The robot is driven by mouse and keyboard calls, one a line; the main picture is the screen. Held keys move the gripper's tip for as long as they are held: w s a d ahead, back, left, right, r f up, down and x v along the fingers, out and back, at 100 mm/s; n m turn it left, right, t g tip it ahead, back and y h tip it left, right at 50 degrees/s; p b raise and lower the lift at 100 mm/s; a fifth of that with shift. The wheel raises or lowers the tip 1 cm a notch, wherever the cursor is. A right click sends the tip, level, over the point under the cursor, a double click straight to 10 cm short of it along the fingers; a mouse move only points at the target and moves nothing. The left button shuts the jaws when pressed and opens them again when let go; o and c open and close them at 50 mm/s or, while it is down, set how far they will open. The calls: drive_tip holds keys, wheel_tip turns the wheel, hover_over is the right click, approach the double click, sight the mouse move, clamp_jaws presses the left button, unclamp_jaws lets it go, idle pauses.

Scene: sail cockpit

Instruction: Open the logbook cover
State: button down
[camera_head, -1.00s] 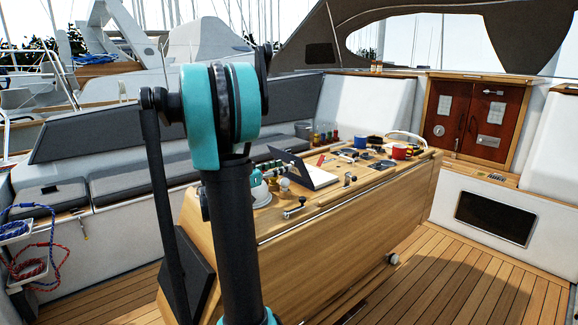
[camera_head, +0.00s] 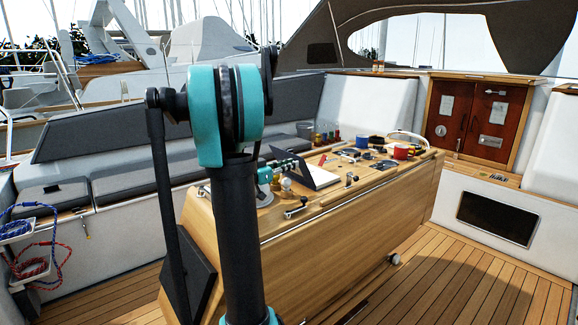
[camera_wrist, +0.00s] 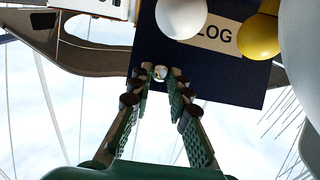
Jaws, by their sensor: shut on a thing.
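The logbook's dark blue cover (camera_head: 298,167) stands raised at a slant on the wooden cockpit table, its hinge side low. White pages (camera_head: 322,176) show beside it on the right. In the wrist view the cover (camera_wrist: 252,75) fills the top middle, with a pale "LOG" label (camera_wrist: 216,35) partly behind round objects. My gripper (camera_wrist: 159,75) has its green fingers on either side of the cover's near edge, around a small round light spot. Its fingers also show in the head view (camera_head: 287,165), at the cover's left side. The exact contact is hard to see.
A white ball-shaped object (camera_wrist: 181,15) and a yellow one (camera_wrist: 259,36) overlap the cover in the wrist view. A blue mug (camera_head: 361,142), a red mug (camera_head: 401,152) and small items lie further along the table. A metal handle (camera_head: 297,208) is on its near side.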

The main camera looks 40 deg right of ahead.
sight(296, 157)
drive_tip(key=shift+d, duration=0.1)
drive_tip(key=shift+s+d+r+y, duration=0.1)
drive_tip(key=shift+d+r+y, duration=1)
drive_tip(key=shift+d+y, duration=0.3)
drive_tip(key=shift+d+r+y, duration=0.25)
drive_tip(key=shift+d+y, duration=0.25)
drive_tip(key=shift+d+r+y, duration=0.2)
drive_tip(key=shift+d+y, duration=0.3)
drive_tip(key=c, duration=1.4)
unclamp_jaws()
drive_tip(key=shift+c, duration=0.2)
drive_tip(key=v, duration=1.2)
